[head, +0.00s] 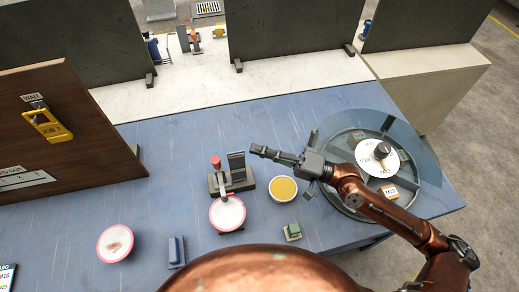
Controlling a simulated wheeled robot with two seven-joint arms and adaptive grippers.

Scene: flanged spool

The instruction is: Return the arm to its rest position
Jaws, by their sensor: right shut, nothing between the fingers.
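My right arm comes in from the lower right, and its right gripper (258,150) hangs over the blue table (185,150). Its fingers are shut, point left, and hold nothing. The gripper is above and to the right of a small dark fixture (240,180) with an upright plate and a red-topped post. A round white piece with a pink rim (227,214) is at the front of that fixture. A similar pink-rimmed round piece (115,244) lies apart at the lower left. My left gripper is not in view.
A round container with yellow contents (284,188) stands below the gripper. A clear-walled round carousel (347,142) is behind my right forearm. A green block (292,231) and a blue block (177,251) are near the front. A brown board (70,140) stands left; dark panels (295,35) stand behind.

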